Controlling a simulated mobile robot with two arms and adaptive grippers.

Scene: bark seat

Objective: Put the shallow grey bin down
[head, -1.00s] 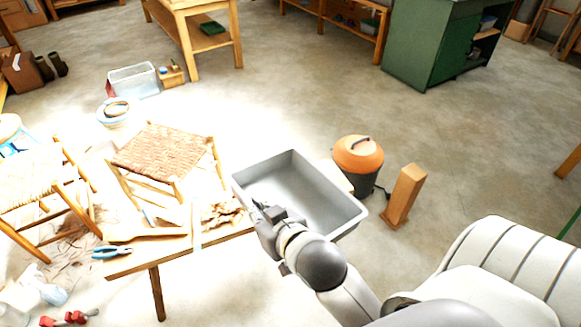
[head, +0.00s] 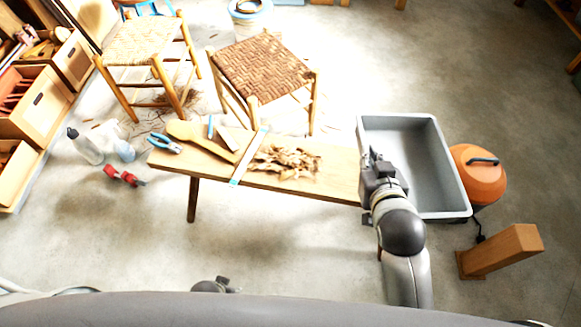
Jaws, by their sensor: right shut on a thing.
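The shallow grey bin (head: 428,150) is at the right of the head view, upright and empty. My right gripper (head: 372,165) is shut on the bin's left wall. The bin is at the right end of the low wooden bench (head: 335,172); I cannot tell whether it rests on the bench or is held above it. My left gripper (head: 222,283) barely shows at the bottom, mostly hidden behind my own body, and its fingers cannot be made out.
The bench carries pliers (head: 165,143), a wooden paddle-shaped piece (head: 200,137), a ruler (head: 248,158) and bark shavings (head: 285,160). An orange-lidded vacuum (head: 478,175) and a wooden post (head: 500,250) stand right of the bin. Two woven stools (head: 262,68) stand behind the bench.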

